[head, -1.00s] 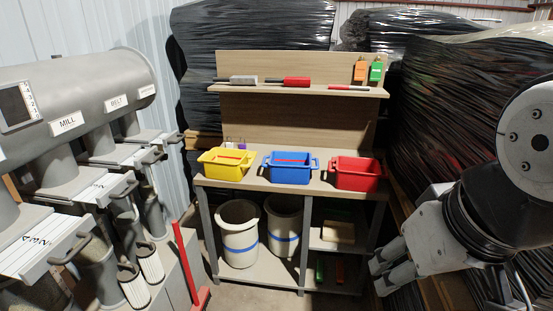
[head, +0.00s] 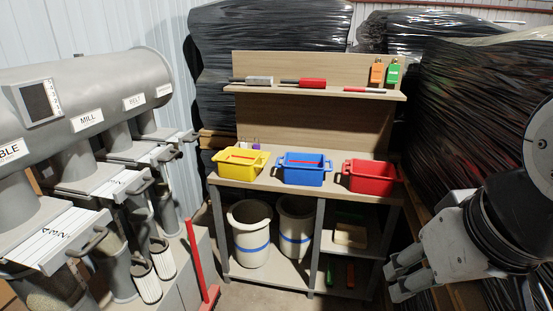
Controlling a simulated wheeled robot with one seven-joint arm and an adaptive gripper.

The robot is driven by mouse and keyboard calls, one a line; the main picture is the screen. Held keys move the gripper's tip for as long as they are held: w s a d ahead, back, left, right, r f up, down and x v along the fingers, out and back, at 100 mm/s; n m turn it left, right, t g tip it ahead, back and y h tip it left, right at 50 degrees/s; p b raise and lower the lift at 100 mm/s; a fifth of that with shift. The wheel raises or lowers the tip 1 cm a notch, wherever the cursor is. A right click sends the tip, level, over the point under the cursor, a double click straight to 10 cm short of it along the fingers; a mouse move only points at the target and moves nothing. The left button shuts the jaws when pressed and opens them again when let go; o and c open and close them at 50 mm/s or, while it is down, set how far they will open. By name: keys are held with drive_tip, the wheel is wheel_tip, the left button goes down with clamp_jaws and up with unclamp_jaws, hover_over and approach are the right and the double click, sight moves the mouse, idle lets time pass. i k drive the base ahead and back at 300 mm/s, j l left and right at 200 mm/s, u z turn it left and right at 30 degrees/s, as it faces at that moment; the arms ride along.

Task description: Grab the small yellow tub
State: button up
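The small yellow tub (head: 240,169) sits on the left part of the wooden workbench top, with a red strip and handles at its rim. My gripper (head: 399,282) is at the lower right, beside the bench's right side and below the level of its top. It is well apart from the tub. Its fingers point left and show from the side, and I see nothing held between them; how far apart they are is hard to tell.
A blue tub (head: 304,174) and a red tub (head: 368,183) stand to the right on the bench (head: 270,187). Two pale buckets (head: 250,257) (head: 296,240) stand on its lower shelf. Grey mill machinery (head: 75,110) lines the left; black-wrapped stacks (head: 470,130) crowd the right.

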sight(237, 164)
drive_tip(key=i+j, duration=0.15)
drive_tip(key=i, duration=0.2)
drive_tip(key=i+j+z, duration=0.1)
drive_tip(key=i, duration=0.25)
drive_tip(key=i+j, duration=0.15)
drive_tip(key=i, duration=0.25)
drive_tip(key=z, duration=0.05)
